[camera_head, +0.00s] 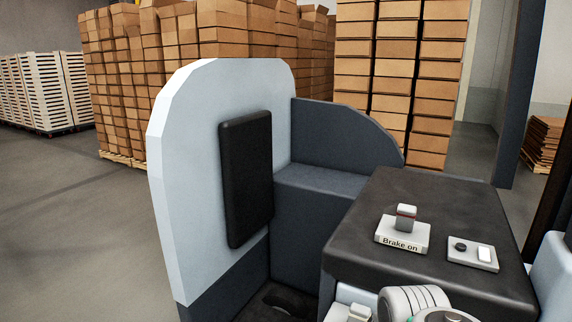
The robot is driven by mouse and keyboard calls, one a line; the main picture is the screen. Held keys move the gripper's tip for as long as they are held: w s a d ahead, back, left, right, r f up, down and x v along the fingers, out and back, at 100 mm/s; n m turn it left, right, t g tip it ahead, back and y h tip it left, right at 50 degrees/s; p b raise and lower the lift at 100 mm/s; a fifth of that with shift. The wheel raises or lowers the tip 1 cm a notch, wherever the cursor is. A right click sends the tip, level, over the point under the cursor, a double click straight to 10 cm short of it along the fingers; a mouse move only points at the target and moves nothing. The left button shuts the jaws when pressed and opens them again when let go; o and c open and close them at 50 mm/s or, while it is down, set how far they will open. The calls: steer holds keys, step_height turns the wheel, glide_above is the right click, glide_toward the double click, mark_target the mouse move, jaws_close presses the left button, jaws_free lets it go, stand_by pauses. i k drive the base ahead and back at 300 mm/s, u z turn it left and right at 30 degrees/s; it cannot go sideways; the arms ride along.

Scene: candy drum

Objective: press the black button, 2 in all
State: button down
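A small round black button (461,247) sits on the left part of a light grey panel (474,262). The panel lies on top of a dark console (420,200) at the right of the view. The button is too small to tell whether it is pressed in. My gripper is not seen in this view, and nothing touches the button.
Left of the panel, a grey block with a white-topped switch (406,212) and a "Brake on" label (400,243) stands on the console. A pale shell with a black pad (247,180) rises at left. Stacked cartons (210,30) stand behind.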

mark_target(460, 245)
steer(key=z, duration=1.65)
steer(key=k, duration=0.35)
steer(key=u, duration=0.7)
steer(key=i, duration=0.3)
